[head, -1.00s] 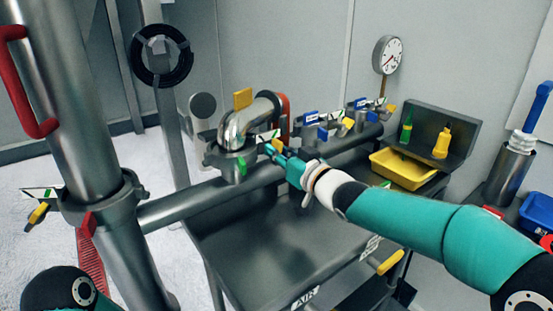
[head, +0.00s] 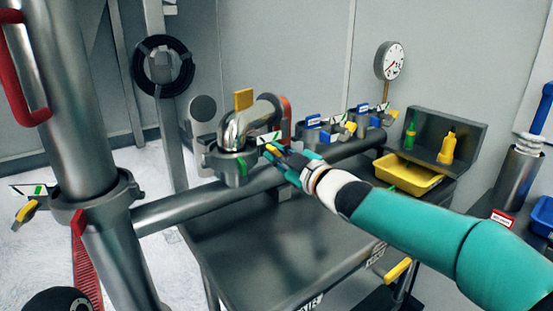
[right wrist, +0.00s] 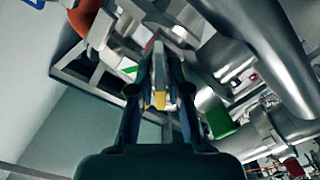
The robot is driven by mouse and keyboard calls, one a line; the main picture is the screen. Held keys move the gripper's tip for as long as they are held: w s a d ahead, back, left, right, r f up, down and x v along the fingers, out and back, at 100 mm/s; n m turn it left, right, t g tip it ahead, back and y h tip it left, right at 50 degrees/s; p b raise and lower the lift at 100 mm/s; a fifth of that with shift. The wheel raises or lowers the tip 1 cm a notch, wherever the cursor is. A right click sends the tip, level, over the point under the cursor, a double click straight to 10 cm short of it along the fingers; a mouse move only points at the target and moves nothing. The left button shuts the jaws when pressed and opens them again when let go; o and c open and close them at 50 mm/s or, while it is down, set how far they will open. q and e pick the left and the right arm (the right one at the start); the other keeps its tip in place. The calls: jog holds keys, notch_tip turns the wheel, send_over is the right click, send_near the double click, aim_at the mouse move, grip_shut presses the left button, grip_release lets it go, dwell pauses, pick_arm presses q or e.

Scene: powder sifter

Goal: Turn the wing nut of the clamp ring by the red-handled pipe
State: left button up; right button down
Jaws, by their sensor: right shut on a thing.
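A bent metal pipe (head: 240,124) with a red handle (head: 286,112) behind it rises from the bench pipework. A grey clamp ring (head: 222,163) with a green mark sits around its base. My right gripper (head: 272,150) is at the right side of this ring, shut on a small yellow-ended wing nut (right wrist: 160,98), which shows between the fingers in the right wrist view. The fingers hide part of the nut in the head view. My left gripper is not in view.
A thick pipe (head: 68,120) with a red handle, its own clamp ring (head: 98,203) and a yellow wing nut (head: 26,211) stands at left. Small valves (head: 318,132) and a yellow tray (head: 408,178) lie right of my gripper. The bench top (head: 255,240) below is clear.

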jog(key=shift+a+f+n, duration=0.1)
jog(key=shift+f+n, duration=0.05)
jog(key=shift+n, duration=0.15)
jog(key=c, duration=1.3)
grip_release()
jog(key=shift+o, duration=0.2)
jog(key=shift+s+d, duration=0.2)
jog(key=v, duration=1.1)
jog(key=shift+s+d, duration=0.15)
jog(key=shift+s, duration=0.05)
